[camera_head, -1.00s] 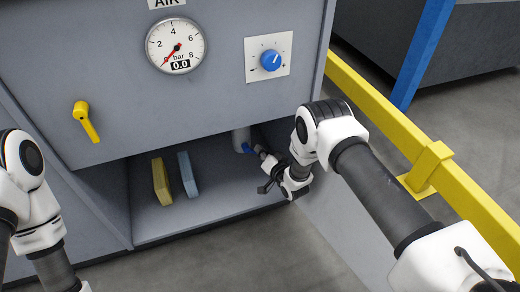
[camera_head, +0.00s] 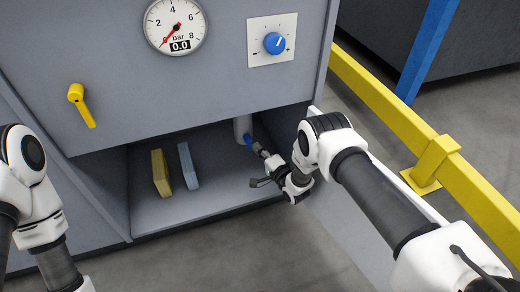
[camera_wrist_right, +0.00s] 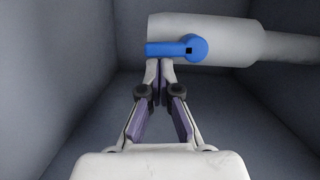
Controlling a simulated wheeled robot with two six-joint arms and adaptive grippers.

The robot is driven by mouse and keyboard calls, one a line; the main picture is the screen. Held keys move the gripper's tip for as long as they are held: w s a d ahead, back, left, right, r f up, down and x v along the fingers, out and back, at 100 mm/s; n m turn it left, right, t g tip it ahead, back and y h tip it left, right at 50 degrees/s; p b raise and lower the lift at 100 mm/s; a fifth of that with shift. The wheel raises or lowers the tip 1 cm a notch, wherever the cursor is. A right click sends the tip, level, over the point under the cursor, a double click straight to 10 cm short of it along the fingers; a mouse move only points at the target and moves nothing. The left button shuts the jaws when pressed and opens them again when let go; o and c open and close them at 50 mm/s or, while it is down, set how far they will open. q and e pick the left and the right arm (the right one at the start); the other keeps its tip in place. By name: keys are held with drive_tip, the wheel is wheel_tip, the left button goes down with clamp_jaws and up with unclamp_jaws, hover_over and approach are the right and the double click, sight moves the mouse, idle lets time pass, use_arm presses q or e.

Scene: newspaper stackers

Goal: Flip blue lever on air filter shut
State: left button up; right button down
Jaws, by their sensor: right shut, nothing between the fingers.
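The air filter (camera_wrist_right: 220,32) is a pale grey cylinder lying across the top of the right wrist view. Its blue lever (camera_wrist_right: 170,49) lies along the cylinder, its arm pointing left from a round pivot. In the head view the filter (camera_head: 242,127) hangs at the back right of the open lower bay, and a bit of the blue lever (camera_head: 248,141) shows. My right gripper (camera_wrist_right: 160,64) is shut and empty, its tips just below the lever's arm; I cannot tell if they touch. It also shows in the head view (camera_head: 261,152). My left gripper is out of view; only its arm shows.
A yellow block (camera_head: 161,173) and a blue block (camera_head: 188,167) stand in the bay. Above are a pressure gauge (camera_head: 174,25), a blue knob (camera_head: 274,43) and a yellow handle (camera_head: 81,105). The bay walls are close around the gripper. A yellow rail (camera_head: 390,115) runs at right.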

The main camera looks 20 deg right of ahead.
drive_tip(key=shift+a+f, duration=0.1)
drive_tip(key=shift+a, duration=0.05)
idle(0.3)
drive_tip(key=v, duration=0.7)
drive_tip(key=shift+s, duration=0.25)
idle(0.3)
